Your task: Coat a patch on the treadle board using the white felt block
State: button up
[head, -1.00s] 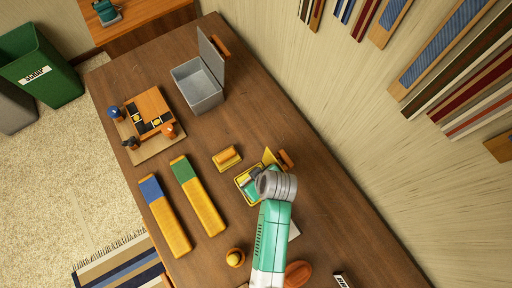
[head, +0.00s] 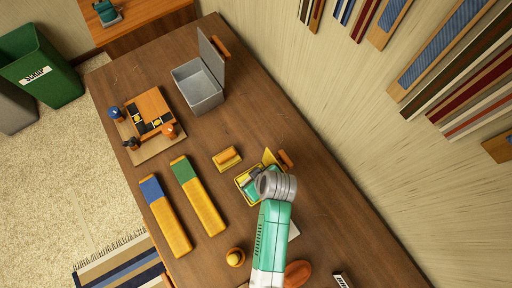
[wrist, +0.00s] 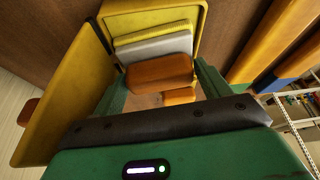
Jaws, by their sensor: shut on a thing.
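My gripper (wrist: 160,78) is over an open yellow tin (wrist: 196,22) and is shut on an orange-brown wooden block (wrist: 158,72), seemingly a handle. A white strip (wrist: 152,48), perhaps the white felt, and a ribbed yellow strip (wrist: 152,32) show just beyond it inside the tin. Whether the handle joins the white strip I cannot tell. In the head view my gripper (head: 258,178) partly hides the tin (head: 240,184). Two long yellow boards lie left of it, one with a green end (head: 204,207), one with a blue end (head: 170,225); which is the treadle board is unclear.
A yellow block (head: 227,158) lies close to the tin's upper left. An open grey box (head: 198,88) and a wooden tray (head: 172,138) with knobs stand farther up the table. A small yellow knobbed object (head: 235,257) is near the arm.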

jog(key=shift+f, duration=0.15)
notch_tip(320, 180, up, 7)
jog(key=p, duration=0.7)
jog(key=shift+r, duration=0.2)
jog(key=shift+f, duration=0.1)
dwell(0.4)
jog(key=w+r+m+t+h+p, duration=0.1)
jog(key=w+r+m+h+p, duration=0.2)
jog(key=r+m+p, duration=0.5)
notch_tip(320, 180, up, 13)
jog(key=shift+w+r+p, duration=0.15)
jog(key=shift+r+p, duration=0.05)
jog(key=shift+p, duration=0.95)
